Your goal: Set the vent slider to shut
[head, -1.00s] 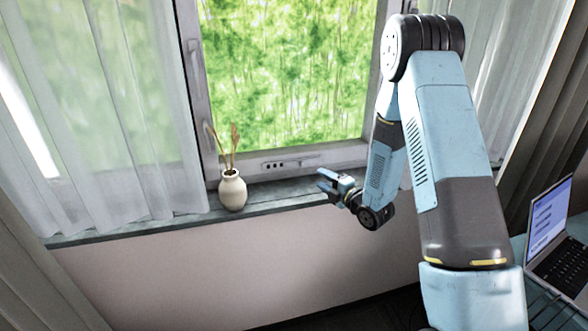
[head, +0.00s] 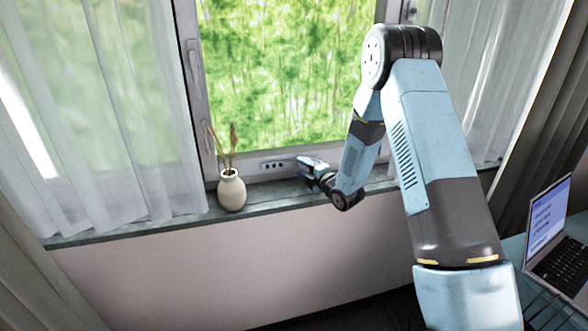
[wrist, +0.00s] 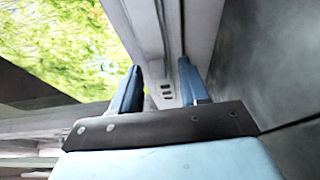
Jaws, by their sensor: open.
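The vent (head: 275,165) is a pale strip with several small dark slots on the lower window frame. My gripper (head: 303,168) is in front of the vent's right end and hides that part in the head view. The gripper (wrist: 158,88) is open, with nothing seen held between the fingers. The slider's handle cannot be made out clearly now, and I cannot tell whether a finger touches it.
A cream vase (head: 231,191) with dry stems stands on the grey windowsill (head: 283,201), left of my gripper. Sheer curtains (head: 110,110) hang at both sides of the window. A laptop (head: 550,225) sits on a table at the right.

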